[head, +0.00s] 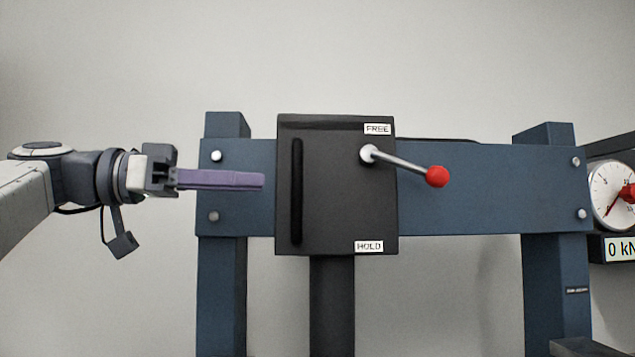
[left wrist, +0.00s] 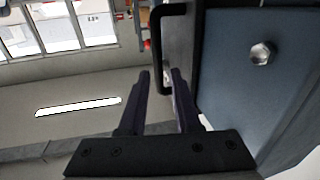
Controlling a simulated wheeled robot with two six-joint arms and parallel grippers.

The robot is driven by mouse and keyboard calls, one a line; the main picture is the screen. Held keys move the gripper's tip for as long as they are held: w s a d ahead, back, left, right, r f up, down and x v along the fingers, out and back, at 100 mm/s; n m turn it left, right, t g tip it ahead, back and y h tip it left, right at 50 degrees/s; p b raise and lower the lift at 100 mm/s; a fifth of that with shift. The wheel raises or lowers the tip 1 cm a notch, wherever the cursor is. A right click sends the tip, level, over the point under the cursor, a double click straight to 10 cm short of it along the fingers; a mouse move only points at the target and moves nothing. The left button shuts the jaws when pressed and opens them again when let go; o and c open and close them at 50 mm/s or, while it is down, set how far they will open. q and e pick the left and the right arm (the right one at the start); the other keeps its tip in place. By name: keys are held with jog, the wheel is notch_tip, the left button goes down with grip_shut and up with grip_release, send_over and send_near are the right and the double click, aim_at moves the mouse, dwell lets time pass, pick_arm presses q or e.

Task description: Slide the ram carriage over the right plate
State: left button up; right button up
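The ram carriage (head: 345,215) is a dark box on the blue crossbeam, left of the beam's middle. A vertical black handle (head: 296,190) is on its left part; it also shows in the left wrist view (left wrist: 155,45). A lever with a red knob (head: 437,176) sticks out to the right, between the FREE and HOLD labels. My left gripper (head: 263,180) points right at the handle, its tips a little short of it. In the left wrist view its fingers (left wrist: 160,74) are apart with nothing gripped. The right plate and my right gripper are not visible.
The blue crossbeam (head: 470,190) is clear to the right of the carriage, up to the right post (head: 556,290). A bolt (left wrist: 261,53) shows on the beam in the left wrist view. A gauge (head: 611,194) stands at the far right, with a "0 kN" display below it.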

aim_at(319, 180)
pick_arm(q)
jog(key=p+x, duration=0.1)
jog(key=x, duration=0.2)
jog(key=p+x, duration=0.1)
jog(key=x, duration=0.2)
jog(key=r+p+x, duration=0.1)
jog(key=x, duration=0.1)
jog(key=shift+s+d, duration=0.1)
jog(key=shift+d, duration=0.35)
jog(key=shift+d+f, duration=0.2)
jog(key=shift+d, duration=0.5)
grip_shut()
dwell(0.3)
